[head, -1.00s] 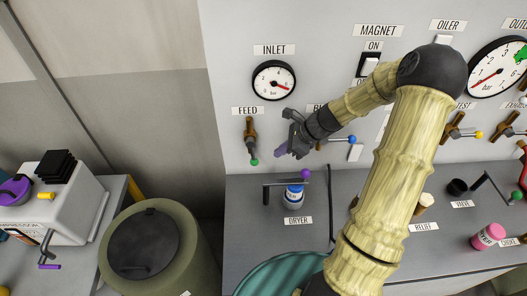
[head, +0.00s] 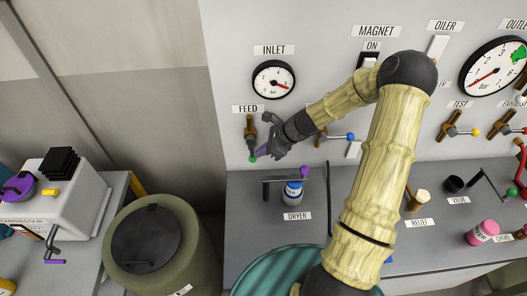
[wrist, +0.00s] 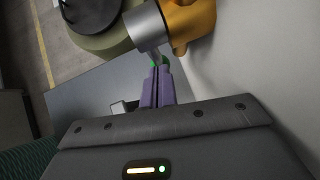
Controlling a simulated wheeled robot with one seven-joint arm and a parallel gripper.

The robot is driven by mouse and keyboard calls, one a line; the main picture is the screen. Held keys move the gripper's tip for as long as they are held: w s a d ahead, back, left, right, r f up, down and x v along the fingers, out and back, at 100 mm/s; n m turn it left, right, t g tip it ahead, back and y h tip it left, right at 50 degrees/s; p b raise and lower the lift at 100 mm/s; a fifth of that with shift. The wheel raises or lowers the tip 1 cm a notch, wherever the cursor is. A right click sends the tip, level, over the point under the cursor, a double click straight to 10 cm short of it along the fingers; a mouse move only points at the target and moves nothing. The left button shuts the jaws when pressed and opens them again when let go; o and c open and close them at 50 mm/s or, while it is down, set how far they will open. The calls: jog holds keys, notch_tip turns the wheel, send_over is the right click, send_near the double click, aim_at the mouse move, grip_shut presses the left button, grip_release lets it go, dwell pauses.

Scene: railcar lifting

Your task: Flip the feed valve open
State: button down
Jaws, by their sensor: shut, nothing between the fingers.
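The feed valve (head: 250,131) is a brass body on the wall under the FEED label (head: 248,109). Its lever hangs down and ends in a green knob (head: 252,158). My gripper (head: 262,153) is shut and empty, with its purple fingertips right beside the green knob. In the wrist view the purple fingers (wrist: 157,85) are together, close to the grey lever (wrist: 147,28) and the valve's orange-brass body (wrist: 190,22). A bit of the green knob shows at the fingertips; I cannot tell whether they touch.
The INLET gauge (head: 273,80) is above the valve. Another valve with a blue knob (head: 350,137) is to the right, partly behind my arm. The dryer (head: 292,191) with a purple-knobbed crank stands on the bench below. A green drum (head: 190,240) stands at lower left.

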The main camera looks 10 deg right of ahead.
jog(key=shift+a+f+y+b, duration=0.1)
jog(key=shift+a+y+b, duration=0.3)
jog(key=shift+y+b, duration=0.25)
jog(key=shift+a, duration=0.15)
jog(key=d+f+b+v, duration=0.1)
jog(key=d+f+v, duration=0.1)
jog(key=v, duration=1.1)
jog(key=shift+s+d, duration=0.2)
jog(key=shift+s, duration=0.25)
jog(key=shift+f, duration=0.1)
